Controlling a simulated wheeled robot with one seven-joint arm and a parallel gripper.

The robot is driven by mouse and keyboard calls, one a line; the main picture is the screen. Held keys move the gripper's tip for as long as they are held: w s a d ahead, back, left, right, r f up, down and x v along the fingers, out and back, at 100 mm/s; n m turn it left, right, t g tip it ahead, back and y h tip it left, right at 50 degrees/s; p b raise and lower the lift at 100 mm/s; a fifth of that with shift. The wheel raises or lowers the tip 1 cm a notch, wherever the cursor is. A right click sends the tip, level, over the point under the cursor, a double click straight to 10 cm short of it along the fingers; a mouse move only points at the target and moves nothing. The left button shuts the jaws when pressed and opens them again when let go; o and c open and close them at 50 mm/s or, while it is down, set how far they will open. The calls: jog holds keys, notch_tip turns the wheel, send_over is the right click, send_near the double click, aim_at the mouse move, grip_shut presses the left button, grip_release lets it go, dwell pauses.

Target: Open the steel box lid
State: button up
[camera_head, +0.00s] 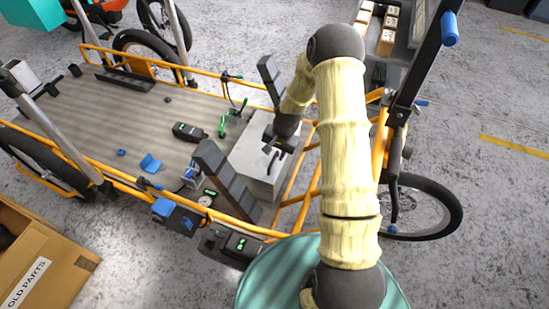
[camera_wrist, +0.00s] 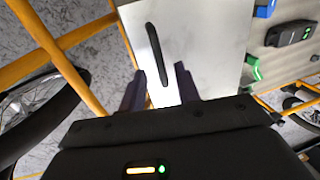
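The steel box (camera_head: 254,164) stands at the right end of the cargo bed, and its lid looks shut. In the wrist view the pale lid (camera_wrist: 205,38) fills the upper middle, with a long dark handle (camera_wrist: 154,50) on it. My gripper (camera_head: 274,144) is over the box in the head view. In the wrist view my gripper (camera_wrist: 160,88) has its two dark fingers spread apart. The handle's near end lies between the fingertips in the picture; I see no finger touching it. How high the fingertips are above the lid is hard to tell.
Orange rails (camera_head: 160,182) frame the cargo bed (camera_head: 125,112). A dark upright panel (camera_head: 226,180) stands just left of the box. A dark handheld device (camera_head: 189,131) and green clamps (camera_head: 222,125) lie further left. A cardboard box (camera_head: 40,262) is at the lower left.

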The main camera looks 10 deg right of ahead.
jog(key=shift+w+a+f, duration=0.15)
jog(key=shift+f, duration=1.15)
grip_shut()
jog(key=shift+r, duration=0.2)
